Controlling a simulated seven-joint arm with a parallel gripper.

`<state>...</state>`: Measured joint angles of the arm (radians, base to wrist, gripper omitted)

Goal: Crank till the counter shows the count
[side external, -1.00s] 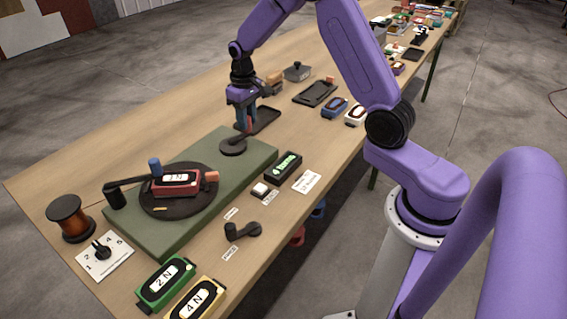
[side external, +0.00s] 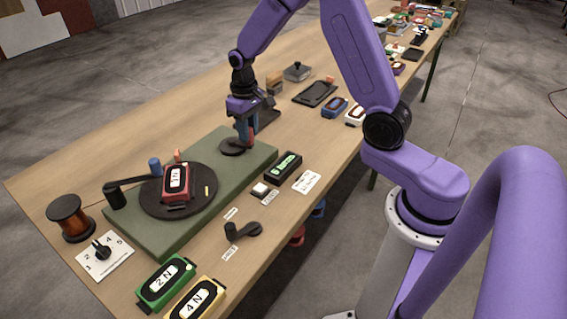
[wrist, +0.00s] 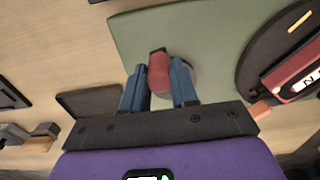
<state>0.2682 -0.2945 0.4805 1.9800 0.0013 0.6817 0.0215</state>
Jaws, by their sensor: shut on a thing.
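The crank is a small black disc (side external: 231,147) with an upright red handle (wrist: 159,74), on the green base (side external: 262,155). My gripper (wrist: 158,84) is shut on the red handle, one blue finger on each side. In the side view my gripper (side external: 243,138) stands upright over the disc's right side, and its fingers partly hide the handle. The black turntable (side external: 151,205) on the same base carries a red block (side external: 174,184) with a white label. The counter (side external: 284,167) is a black box with green lit text; its digit is too small to read surely.
A black arm with a blue knob (side external: 154,164) reaches over the turntable. In front lie a white button box (side external: 260,190), a printed card (side external: 307,182) and a small black lever (side external: 243,230). A black tray (side external: 266,118) lies behind my gripper. Green (side external: 166,282) and yellow blocks stand at front.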

